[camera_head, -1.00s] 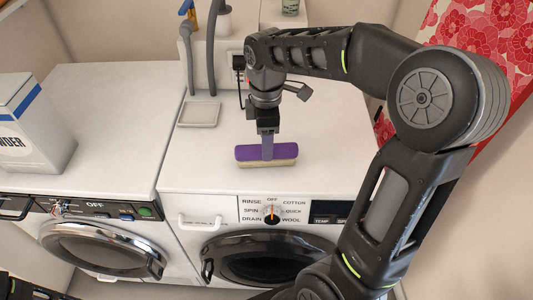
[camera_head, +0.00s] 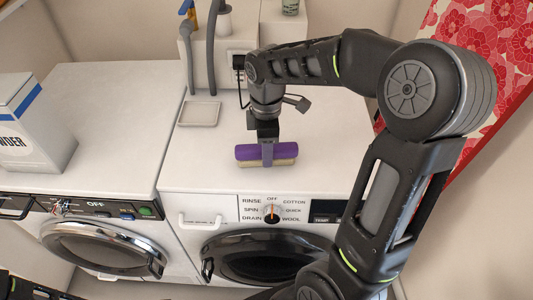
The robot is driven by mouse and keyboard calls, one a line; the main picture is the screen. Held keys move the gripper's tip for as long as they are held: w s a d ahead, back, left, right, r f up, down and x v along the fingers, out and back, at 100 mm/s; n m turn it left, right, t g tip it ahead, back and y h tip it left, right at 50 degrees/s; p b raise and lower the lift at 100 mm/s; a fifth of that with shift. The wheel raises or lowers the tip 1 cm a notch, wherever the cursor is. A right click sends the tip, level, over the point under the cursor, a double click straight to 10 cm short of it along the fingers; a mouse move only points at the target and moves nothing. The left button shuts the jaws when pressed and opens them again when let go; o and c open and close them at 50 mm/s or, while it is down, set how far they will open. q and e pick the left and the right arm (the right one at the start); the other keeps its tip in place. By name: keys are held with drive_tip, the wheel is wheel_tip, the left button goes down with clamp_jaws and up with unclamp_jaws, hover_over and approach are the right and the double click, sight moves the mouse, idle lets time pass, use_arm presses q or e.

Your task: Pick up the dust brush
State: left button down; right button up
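The dust brush (camera_head: 285,152) has a purple back and a pale bristle strip underneath. It lies near the front edge of the right-hand white washing machine's top. My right gripper (camera_head: 267,160) points down onto the middle of the brush, with a grey finger in front of its purple body. The finger overlaps the brush's near side. The far finger is hidden, so I cannot see whether the grip is closed on it. Only dark parts of my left arm show at the lower left corner, and its gripper is out of view.
A small white tray (camera_head: 199,113) sits left of the brush. A white powder box (camera_head: 35,125) stands on the left machine. Grey hoses (camera_head: 212,50) rise at the back. The machine's dial (camera_head: 272,212) is on the front panel below the brush. The top around the brush is clear.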

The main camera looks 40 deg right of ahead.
clamp_jaws()
idle(0.5)
wheel_tip(320, 180, up, 10)
drive_tip(key=shift+r, duration=0.1)
idle(0.4)
idle(0.3)
drive_tip(key=shift+c, duration=1.8)
unclamp_jaws()
clamp_jaws()
